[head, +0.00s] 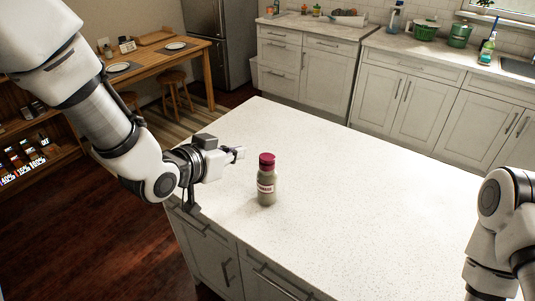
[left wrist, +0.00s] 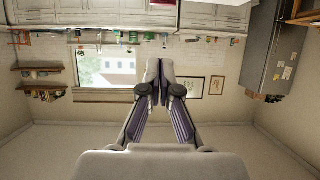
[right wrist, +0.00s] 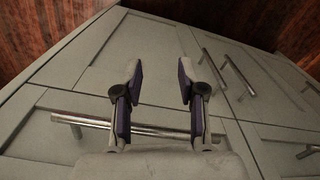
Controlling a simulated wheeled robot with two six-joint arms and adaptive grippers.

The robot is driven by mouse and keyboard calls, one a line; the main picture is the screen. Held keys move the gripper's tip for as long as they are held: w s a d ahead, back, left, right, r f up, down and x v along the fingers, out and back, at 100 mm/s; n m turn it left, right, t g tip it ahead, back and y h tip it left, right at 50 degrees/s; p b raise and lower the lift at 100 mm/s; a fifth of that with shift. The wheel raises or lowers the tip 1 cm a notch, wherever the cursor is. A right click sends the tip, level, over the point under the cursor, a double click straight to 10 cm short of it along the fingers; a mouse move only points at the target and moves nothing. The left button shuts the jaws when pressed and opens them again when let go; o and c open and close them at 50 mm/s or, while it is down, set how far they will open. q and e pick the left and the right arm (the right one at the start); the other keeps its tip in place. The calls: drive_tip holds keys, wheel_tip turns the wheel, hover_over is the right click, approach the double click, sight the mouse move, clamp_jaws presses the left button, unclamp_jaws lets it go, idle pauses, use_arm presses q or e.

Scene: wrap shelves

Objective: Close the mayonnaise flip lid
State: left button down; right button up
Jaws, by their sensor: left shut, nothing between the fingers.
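The mayonnaise bottle (head: 266,188) stands upright on the white island counter, with a beige body, a pale label and a dark red cap (head: 267,160). Whether its flip lid is open is too small to tell. My left gripper (head: 240,153) is shut and empty, just left of the cap at about its height, with a small gap between them. Its closed fingers also show in the left wrist view (left wrist: 160,84), where a red patch at the top edge may be the cap. My right gripper (right wrist: 160,78) is open and empty, facing grey cabinet fronts; the head view does not show its fingers.
The island counter (head: 370,200) is clear around the bottle and to its right. Its left edge runs below my left forearm. A table with stools (head: 150,60) stands at the back left. The far counters (head: 440,60) hold green baskets and bottles.

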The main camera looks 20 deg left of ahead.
use_arm(q)
drive_tip(key=p, duration=0.4)
approach(269, 155)
drive_tip(key=x, duration=0.4)
drive_tip(key=shift+w, duration=0.2)
drive_tip(key=shift+f, duration=0.15)
